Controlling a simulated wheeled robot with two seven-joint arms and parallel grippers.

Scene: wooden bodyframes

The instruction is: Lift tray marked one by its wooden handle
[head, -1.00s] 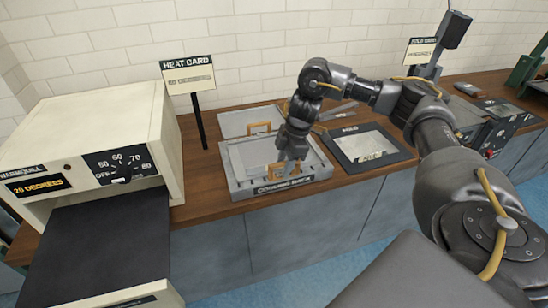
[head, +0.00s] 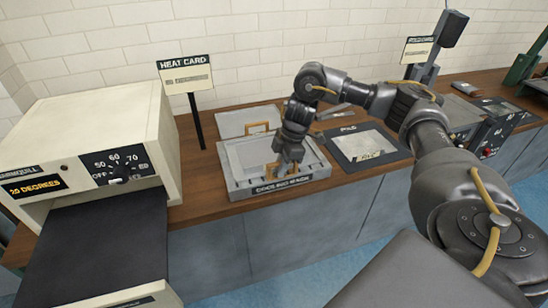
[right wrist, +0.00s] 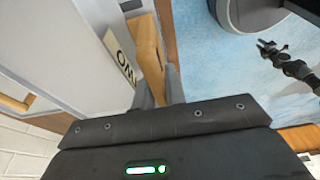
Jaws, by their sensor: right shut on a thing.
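A grey tray (head: 238,157) lies in a grey rack with a dark front label (head: 282,186) on the wooden counter. Its wooden handle (head: 271,170) is near the front edge. My right gripper (head: 286,164) reaches down onto that handle. In the right wrist view its fingers (right wrist: 159,92) are shut on the wooden handle (right wrist: 146,50). A pale card (right wrist: 122,55) beside the handle bears dark letters, partly cut off and seemingly upside down. I cannot read a "one" on it.
Another grey tray (head: 233,121) with a wooden handle lies behind. A dark-framed board (head: 366,147) lies to the right. A cream oven-like box (head: 85,120) with a dial stands left, a dark slab (head: 95,250) before it. A heat card sign (head: 186,72) stands behind the rack.

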